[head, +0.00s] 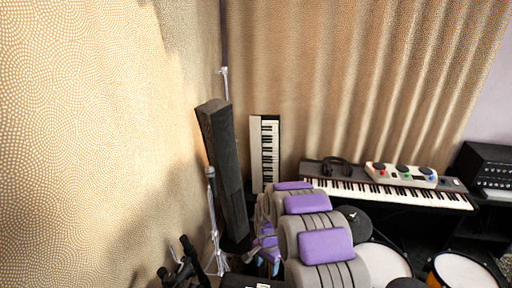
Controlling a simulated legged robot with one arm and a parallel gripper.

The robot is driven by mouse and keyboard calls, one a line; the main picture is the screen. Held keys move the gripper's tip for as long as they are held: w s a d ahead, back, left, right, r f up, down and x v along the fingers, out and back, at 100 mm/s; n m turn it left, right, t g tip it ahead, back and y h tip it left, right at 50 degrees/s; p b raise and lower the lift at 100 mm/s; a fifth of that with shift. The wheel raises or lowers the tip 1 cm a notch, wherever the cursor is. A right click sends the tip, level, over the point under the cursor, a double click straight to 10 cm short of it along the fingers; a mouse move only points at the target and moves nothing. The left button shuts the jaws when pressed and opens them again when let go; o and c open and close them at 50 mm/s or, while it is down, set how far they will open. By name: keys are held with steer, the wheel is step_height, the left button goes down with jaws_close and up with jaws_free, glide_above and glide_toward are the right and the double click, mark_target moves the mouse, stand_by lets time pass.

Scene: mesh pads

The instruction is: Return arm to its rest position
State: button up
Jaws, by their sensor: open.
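No gripper of mine can be made out in the head view. Large grey rounded shapes with purple panels (325,245) rise in a row from the lower middle of the picture. I cannot tell whether they are part of my arm. Smaller purple and grey pieces show just left of them, partly hidden, and I cannot make out what they are.
A tall black speaker (224,165) leans by the left wall beside a stand. A small keyboard (266,155) stands upright against the curtain (350,80). A long keyboard (390,190) carries headphones (338,166) and a button box (401,175). Drums (462,271) and a black amplifier (484,170) crowd the right.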

steer(key=s+d+r+n, duration=0.2)
steer(key=s+d+r, duration=0.1)
steer(key=s+r, duration=0.65)
steer(key=s+d+r+n, duration=0.2)
steer(key=s+d+r, duration=0.1)
steer(key=s+r, duration=0.65)
steer(key=s+d+r+n, duration=0.2)
steer(key=s+r, duration=0.2)
steer(key=s, duration=0.6)
steer(key=s+d+r+n+g, duration=0.1)
steer(key=s+r, duration=0.3)
steer(key=s, duration=0.6)
steer(key=shift+s+d+n, duration=0.35)
steer(key=shift+d+n, duration=0.15)
steer(key=shift+d, duration=0.15)
